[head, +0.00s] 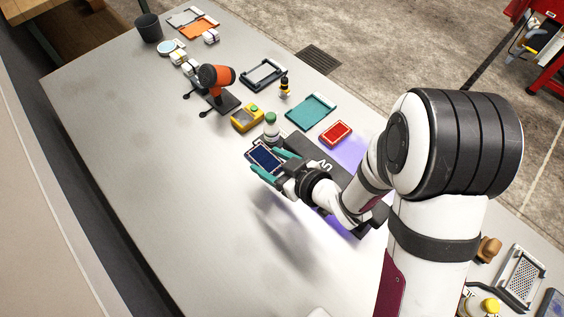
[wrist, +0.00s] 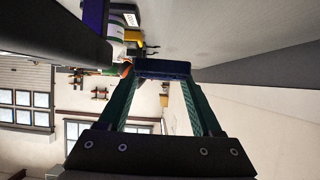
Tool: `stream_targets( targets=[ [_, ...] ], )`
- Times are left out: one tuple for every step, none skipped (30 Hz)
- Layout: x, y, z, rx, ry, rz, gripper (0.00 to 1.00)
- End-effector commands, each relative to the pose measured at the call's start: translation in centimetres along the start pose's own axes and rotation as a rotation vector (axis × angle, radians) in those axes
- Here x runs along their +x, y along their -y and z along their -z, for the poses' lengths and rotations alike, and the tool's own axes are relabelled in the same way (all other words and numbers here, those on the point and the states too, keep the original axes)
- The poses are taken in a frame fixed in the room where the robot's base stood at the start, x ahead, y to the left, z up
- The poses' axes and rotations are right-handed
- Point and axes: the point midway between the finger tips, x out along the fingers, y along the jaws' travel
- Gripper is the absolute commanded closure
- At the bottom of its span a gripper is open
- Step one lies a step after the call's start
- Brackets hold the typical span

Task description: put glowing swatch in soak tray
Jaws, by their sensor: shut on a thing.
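My gripper (head: 270,161) has teal fingers shut on a dark blue swatch (head: 264,155) with a pale edge, held above the table at mid-picture. In the wrist view the blue swatch (wrist: 163,69) spans the two fingertips. I see no clear glow on it. Violet light (head: 350,152) shows on the table around a dark flat unit (head: 304,149), partly hidden by my arm. A red swatch-like piece (head: 336,133) lies to the right. Flat trays stand farther back: teal (head: 311,113), dark-rimmed (head: 264,75), orange (head: 199,28) and grey (head: 185,17). I cannot tell which is the soak tray.
A green-capped bottle (head: 271,124) stands just behind the held swatch. A yellow meter (head: 247,118), an orange-and-black tool on a stand (head: 215,78) and a small dark bottle (head: 284,86) are farther back. A dark cup (head: 149,28) is at the far end. The left table side is clear.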

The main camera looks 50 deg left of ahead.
Motion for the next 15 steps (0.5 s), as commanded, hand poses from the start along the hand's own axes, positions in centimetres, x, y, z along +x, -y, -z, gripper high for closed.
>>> stream_targets(
  targets=[
    [0.5, 0.2, -1.1, 0.000, 0.005, 0.010, 0.98],
    [0.8, 0.3, -1.8, -0.001, 0.005, 0.013, 0.98],
    [1.3, 0.3, -2.8, -0.001, 0.005, 0.014, 0.98],
    [1.6, 0.3, -3.4, -0.001, 0.006, 0.014, 0.98],
    [1.9, 0.3, -3.9, -0.002, 0.004, 0.013, 0.98],
    [2.2, 0.2, -4.5, -0.003, 0.004, 0.012, 0.98],
    [2.5, 0.2, -4.9, -0.003, 0.003, 0.012, 0.98],
    [2.8, 0.2, -5.5, -0.002, 0.004, 0.012, 0.98],
    [3.2, 0.2, -6.3, -0.001, 0.005, 0.011, 0.98],
    [3.5, 0.3, -7.0, -0.002, 0.005, 0.012, 0.98],
    [3.9, 0.2, -7.5, -0.003, 0.004, 0.011, 0.98],
    [4.2, 0.2, -8.1, -0.003, 0.003, 0.010, 0.98],
    [4.4, 0.2, -8.4, -0.003, 0.003, 0.010, 0.98],
    [4.5, 0.2, -8.6, -0.004, 0.002, 0.009, 0.98],
    [4.6, 0.2, -8.8, -0.004, 0.002, 0.009, 0.98]
  ],
)
